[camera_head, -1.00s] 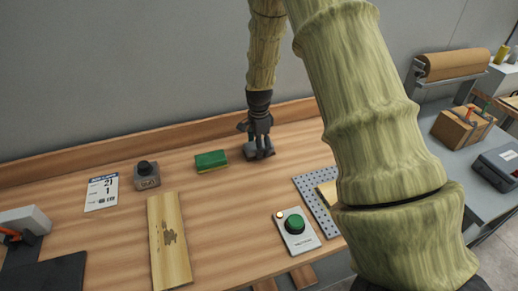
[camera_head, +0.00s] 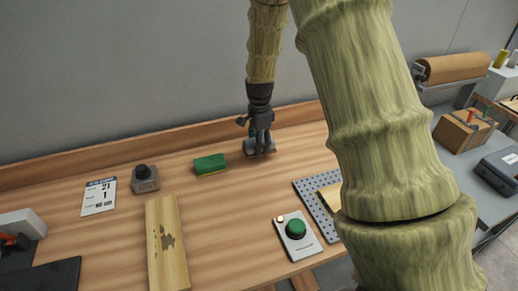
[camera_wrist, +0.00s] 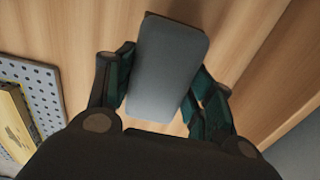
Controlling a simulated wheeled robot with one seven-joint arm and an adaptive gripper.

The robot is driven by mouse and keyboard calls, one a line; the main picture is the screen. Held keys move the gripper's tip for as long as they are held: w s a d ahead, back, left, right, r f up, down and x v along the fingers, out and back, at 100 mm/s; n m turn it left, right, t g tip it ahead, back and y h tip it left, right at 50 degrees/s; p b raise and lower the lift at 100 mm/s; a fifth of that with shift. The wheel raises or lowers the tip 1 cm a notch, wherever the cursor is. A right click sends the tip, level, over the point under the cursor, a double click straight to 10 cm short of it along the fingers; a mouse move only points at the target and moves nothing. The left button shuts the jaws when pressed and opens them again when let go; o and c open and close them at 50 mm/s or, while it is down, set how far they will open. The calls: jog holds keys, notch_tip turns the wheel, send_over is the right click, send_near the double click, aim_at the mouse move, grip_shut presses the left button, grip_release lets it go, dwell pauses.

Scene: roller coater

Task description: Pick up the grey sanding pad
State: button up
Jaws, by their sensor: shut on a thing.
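The grey sanding pad (camera_wrist: 168,62) is a smooth rounded block between the two fingers in the wrist view. My gripper (camera_wrist: 162,82) is shut on it, with one dark green finger against each long side. In the head view my gripper (camera_head: 259,143) points down at the back of the wooden bench, with the pad (camera_head: 250,148) partly hidden behind its fingers. The pad looks slightly raised, but the gap to the bench is hard to tell.
A green sponge (camera_head: 210,164) lies just left of my gripper. Further left are a small grey block with a black knob (camera_head: 145,179), a card (camera_head: 99,197) and a wooden board (camera_head: 166,243). A green button box (camera_head: 297,236) and a perforated plate (camera_head: 309,193) lie nearer the front right.

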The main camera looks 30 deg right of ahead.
jog(key=s+a+b, duration=0.1)
jog(key=s, duration=0.4)
jog(key=s+a+r+b, duration=0.1)
jog(key=s, duration=0.4)
jog(key=s+a+b, duration=0.1)
jog(key=s, duration=0.4)
jog(key=shift+a+r+b, duration=0.15)
jog(key=shift+a+b, duration=0.2)
jog(key=shift+b, duration=0.05)
